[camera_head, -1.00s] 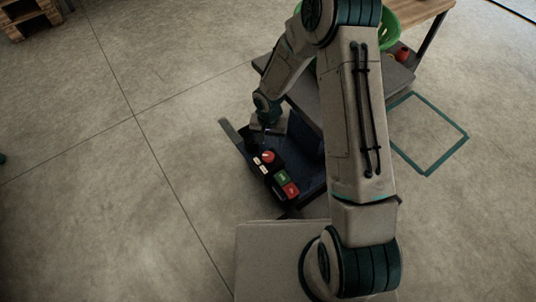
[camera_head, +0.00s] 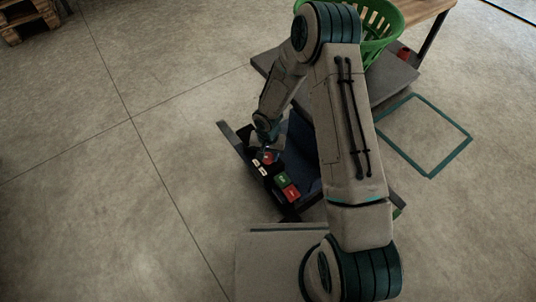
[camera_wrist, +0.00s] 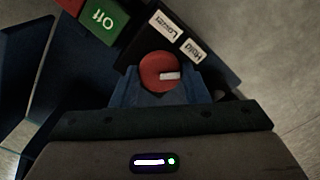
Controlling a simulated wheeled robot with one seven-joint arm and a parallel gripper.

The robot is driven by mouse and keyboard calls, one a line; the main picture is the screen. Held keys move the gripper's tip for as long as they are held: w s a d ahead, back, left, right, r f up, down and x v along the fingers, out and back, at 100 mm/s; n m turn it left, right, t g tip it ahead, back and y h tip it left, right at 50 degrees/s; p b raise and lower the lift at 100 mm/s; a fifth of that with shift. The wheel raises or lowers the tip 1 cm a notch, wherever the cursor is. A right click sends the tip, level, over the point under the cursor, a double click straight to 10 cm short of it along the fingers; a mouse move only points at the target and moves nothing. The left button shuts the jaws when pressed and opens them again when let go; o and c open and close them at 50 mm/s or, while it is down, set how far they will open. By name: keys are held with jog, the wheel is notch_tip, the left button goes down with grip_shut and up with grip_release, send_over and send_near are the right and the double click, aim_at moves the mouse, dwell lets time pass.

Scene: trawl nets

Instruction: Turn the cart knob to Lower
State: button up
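The cart knob (camera_wrist: 160,72) is a round red dial with a white pointer mark. In the wrist view the mark points right, below the Hold label (camera_wrist: 191,49). The Lower label (camera_wrist: 163,25) is further up and left of Hold. The knob also shows in the head view (camera_head: 269,158), partly covered by my gripper. My gripper (camera_wrist: 160,88) is at the knob, its two blue fingers apart at the knob's near side. I cannot tell whether they touch it. In the head view my gripper (camera_head: 270,146) reaches down to the panel from above.
A green basket (camera_head: 385,25) stands on the grey platform (camera_head: 395,80) behind my arm. The floor left of the cart is clear.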

jog(key=shift+c, duration=0.6)
